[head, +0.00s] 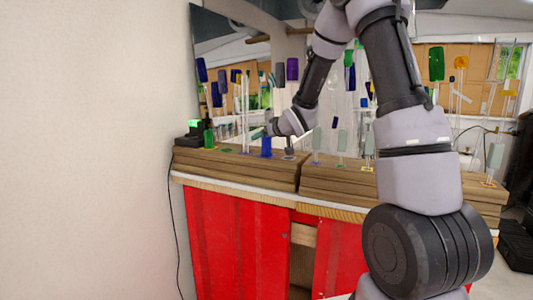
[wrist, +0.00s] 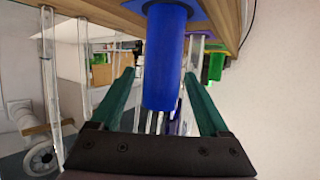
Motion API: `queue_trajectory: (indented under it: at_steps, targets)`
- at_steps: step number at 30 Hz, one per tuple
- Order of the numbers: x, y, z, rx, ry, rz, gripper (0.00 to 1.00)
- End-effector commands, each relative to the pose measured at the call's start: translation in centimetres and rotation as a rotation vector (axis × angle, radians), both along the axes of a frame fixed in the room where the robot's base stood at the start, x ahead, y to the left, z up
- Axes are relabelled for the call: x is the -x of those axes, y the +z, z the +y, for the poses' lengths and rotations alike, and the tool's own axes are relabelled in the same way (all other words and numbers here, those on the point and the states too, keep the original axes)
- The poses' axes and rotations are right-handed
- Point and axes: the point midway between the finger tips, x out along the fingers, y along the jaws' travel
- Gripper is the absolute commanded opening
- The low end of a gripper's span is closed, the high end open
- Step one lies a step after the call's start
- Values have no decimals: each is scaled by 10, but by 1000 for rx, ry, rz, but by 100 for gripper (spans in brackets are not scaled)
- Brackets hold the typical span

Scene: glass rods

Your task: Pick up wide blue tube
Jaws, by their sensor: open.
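The wide blue tube (head: 266,148) stands on the wooden planks near the left end in the head view. In the wrist view, which looks turned over, the blue tube (wrist: 165,60) extends down from the planks at the top. My gripper (wrist: 158,73) is open, with one green finger on each side of the tube. A gap shows between the tube and each finger. In the head view my gripper (head: 264,131) is at the tube's upper part, small and hard to make out.
A green tube (head: 209,138) stands to the left, and also shows in the wrist view (wrist: 216,66). Several clear rods (head: 245,112) stand close by. The wooden planks (head: 235,168) rest on a red cabinet (head: 235,235). A mirror behind reflects the tubes.

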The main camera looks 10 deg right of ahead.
Motion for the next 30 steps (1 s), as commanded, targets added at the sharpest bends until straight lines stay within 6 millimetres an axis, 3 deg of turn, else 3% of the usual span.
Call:
queue_trajectory:
  at_steps: [4, 11, 17, 30]
  targets:
    - [-12, -5, 5, 1, 2, 0, 79]
    - [-13, -5, 5, 1, 0, -1, 79]
    - [-13, -5, 5, 1, 0, -1, 2]
    - [-13, -2, 6, 0, 0, -2, 0]
